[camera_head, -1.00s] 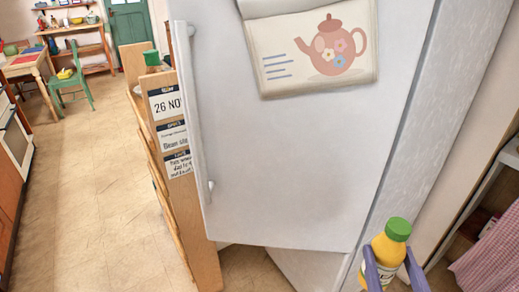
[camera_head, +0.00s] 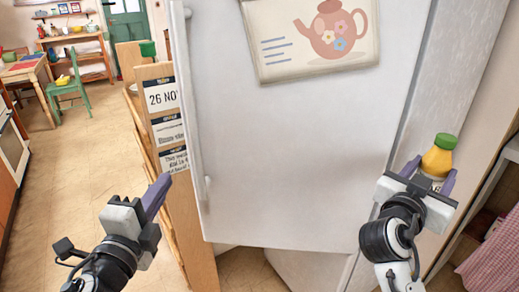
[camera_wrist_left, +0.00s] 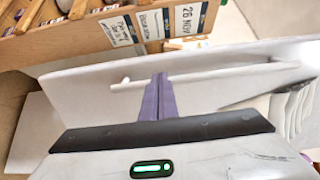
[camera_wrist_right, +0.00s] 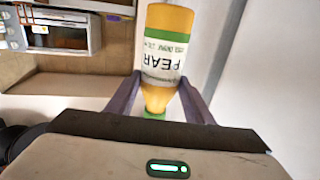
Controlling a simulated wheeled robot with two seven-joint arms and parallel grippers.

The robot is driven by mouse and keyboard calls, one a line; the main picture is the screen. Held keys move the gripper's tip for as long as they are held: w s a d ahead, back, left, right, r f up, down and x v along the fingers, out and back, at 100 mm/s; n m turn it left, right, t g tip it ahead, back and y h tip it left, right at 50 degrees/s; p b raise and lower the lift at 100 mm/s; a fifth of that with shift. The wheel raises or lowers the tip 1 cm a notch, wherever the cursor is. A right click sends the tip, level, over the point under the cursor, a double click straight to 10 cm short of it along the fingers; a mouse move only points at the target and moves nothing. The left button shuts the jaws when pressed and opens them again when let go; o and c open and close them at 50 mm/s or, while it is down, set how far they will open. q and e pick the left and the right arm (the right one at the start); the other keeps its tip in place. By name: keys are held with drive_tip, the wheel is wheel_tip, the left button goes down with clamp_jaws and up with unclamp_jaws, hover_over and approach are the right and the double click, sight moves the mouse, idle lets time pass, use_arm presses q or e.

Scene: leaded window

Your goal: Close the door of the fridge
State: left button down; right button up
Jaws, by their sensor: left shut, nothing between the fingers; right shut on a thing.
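The white fridge door (camera_head: 290,150) fills the middle of the head view and stands ajar, with a gap at its lower edge. Its long handle (camera_head: 195,120) runs down the left edge. The fridge body (camera_head: 425,100) is behind it to the right. My left gripper (camera_head: 163,188) is shut and empty, left of the handle and apart from it; the handle also shows beyond its fingers in the left wrist view (camera_wrist_left: 220,75). My right gripper (camera_head: 430,172) is shut on a yellow bottle (camera_head: 437,160) with a green cap, labelled PEAR in the right wrist view (camera_wrist_right: 163,60), right of the door.
A wooden board unit with paper notices (camera_head: 165,115) stands close to the door's left edge. A teapot picture (camera_head: 312,40) hangs on the door. A shelf with a checked cloth (camera_head: 495,250) is at the lower right. The floor (camera_head: 80,160) at left is clear.

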sight(188, 147)
use_arm(q)
drive_tip(key=w, duration=0.8)
drive_tip(key=w+d+p, duration=0.1)
drive_tip(key=w, duration=0.3)
drive_tip(key=shift+w, duration=0.1)
